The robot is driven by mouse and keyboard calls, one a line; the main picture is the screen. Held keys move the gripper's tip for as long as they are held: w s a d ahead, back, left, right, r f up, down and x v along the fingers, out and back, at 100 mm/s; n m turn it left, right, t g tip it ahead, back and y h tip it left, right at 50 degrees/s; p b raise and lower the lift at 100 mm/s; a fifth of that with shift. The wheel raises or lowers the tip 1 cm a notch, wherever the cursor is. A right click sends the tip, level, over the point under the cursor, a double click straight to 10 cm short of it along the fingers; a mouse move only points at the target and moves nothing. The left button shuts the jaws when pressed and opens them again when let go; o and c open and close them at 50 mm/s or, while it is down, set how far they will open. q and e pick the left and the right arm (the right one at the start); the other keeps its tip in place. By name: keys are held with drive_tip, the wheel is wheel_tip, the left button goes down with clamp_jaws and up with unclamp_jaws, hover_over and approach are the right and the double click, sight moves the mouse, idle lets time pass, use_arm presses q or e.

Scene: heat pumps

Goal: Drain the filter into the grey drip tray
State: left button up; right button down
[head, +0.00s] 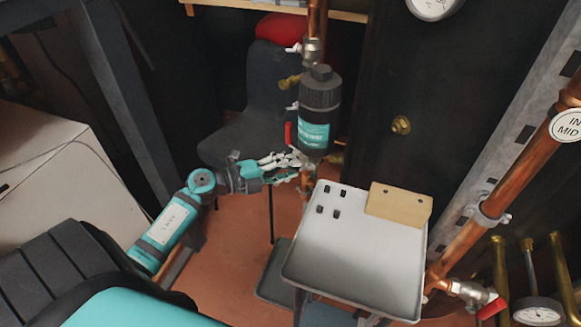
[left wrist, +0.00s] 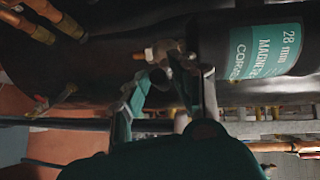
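The filter (head: 318,112) is a black upright cylinder with a teal label on the copper pipework. In the left wrist view its labelled body (left wrist: 265,45) lies sideways at the upper right. A small brass and grey fitting (left wrist: 160,51) shows beside the filter's lower end. My left gripper (head: 304,163) is at the bottom of the filter. In the left wrist view its fingers (left wrist: 180,84) stand apart, with their tips close to the fitting; contact cannot be told. A grey tray (head: 272,284) lies low, partly hidden by the small table. My right gripper is out of view.
A dark chair (head: 262,90) stands behind. Copper pipe (head: 525,165) with a red-handled valve runs at the right. A white box (head: 45,180) stands at the left.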

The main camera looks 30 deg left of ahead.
use_arm(q)
drive_tip(key=shift+w+d, duration=0.2)
drive_tip(key=shift+w, duration=0.1)
clamp_jaws()
drive_tip(key=shift+f, duration=0.1)
